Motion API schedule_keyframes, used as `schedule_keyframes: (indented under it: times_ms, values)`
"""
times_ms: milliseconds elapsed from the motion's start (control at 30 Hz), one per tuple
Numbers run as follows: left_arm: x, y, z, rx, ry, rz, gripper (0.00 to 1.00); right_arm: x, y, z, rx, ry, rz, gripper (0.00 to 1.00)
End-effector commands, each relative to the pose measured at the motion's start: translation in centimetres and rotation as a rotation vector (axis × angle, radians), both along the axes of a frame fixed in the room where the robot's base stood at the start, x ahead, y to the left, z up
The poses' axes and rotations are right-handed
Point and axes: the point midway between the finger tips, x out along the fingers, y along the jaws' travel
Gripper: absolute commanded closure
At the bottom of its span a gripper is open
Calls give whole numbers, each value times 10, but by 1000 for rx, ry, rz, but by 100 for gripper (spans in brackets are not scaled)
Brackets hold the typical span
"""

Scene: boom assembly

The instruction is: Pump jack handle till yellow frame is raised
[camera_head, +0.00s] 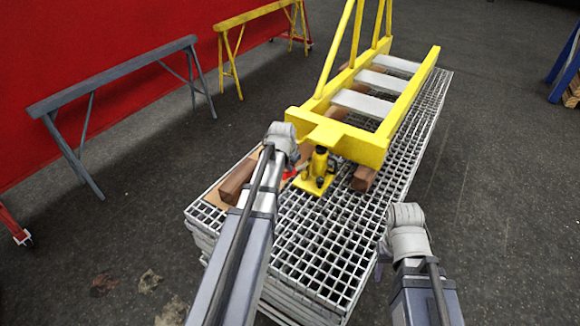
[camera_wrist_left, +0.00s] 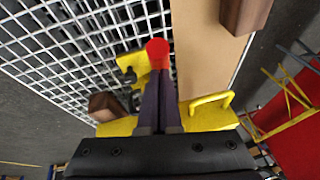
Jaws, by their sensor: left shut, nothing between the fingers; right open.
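The yellow frame (camera_head: 372,150) lies along the metal grating, its near end over the yellow bottle jack (camera_head: 318,172). The jack's handle has a red end (camera_head: 290,173), which also shows in the left wrist view (camera_wrist_left: 157,52). My left gripper (camera_head: 288,165) is beside the jack. Its fingers (camera_wrist_left: 158,85) are shut and empty, with the tips close to the red end; I cannot tell whether they touch it. Part of the jack's yellow base (camera_wrist_left: 132,66) shows past the fingers. My right gripper (camera_head: 383,250) is open and empty near the grating's right edge.
The stacked grating (camera_head: 300,255) bears wooden blocks (camera_head: 235,182) left of the jack and under the frame (camera_head: 363,178). A grey trestle (camera_head: 120,75) and a yellow trestle (camera_head: 255,15) stand at the left by a red wall.

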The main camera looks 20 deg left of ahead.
Motion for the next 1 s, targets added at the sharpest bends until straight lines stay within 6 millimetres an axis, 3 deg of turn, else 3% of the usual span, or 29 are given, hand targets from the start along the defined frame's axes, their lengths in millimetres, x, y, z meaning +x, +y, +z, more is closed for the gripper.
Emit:
schedule_keyframes:
  times_ms: [200, 600, 1000]
  values:
    - [-17, 1, -28, -12, -94, 2, 100, 0, 0, -36, 0, 0, 0, 50]
    - [-33, 5, -76, -13, -102, 3, 100, 0, 0, -86, 0, 0, 0, 50]
    - [-37, 5, -103, -12, -101, 1, 100, 0, 0, -113, 0, 0, 0, 50]
